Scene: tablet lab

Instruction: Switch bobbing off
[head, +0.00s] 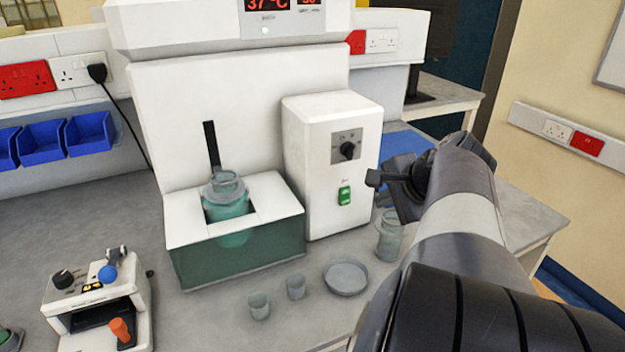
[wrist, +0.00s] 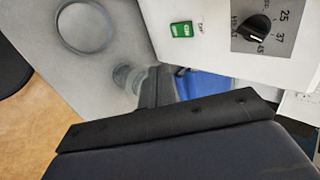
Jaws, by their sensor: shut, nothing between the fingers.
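A white control box (head: 318,187) on the bench carries a green rocker switch (head: 344,195) low on its front, with a small label too small to read. Above the switch is a black knob (head: 347,150) on a grey plate. The wrist view also shows the green switch (wrist: 181,30) and the knob (wrist: 257,27), with marks 25, 37 and 45 around the knob. My gripper (head: 372,178) is shut and empty. It is to the right of the switch and apart from it, in front of the box.
A water bath (head: 240,255) with a jar (head: 226,200) stands left of the box. Small beakers (head: 259,306), a round dish (head: 346,278) and a glass jar (head: 389,236) stand on the bench below. A small device with a blue knob (head: 107,274) is at lower left.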

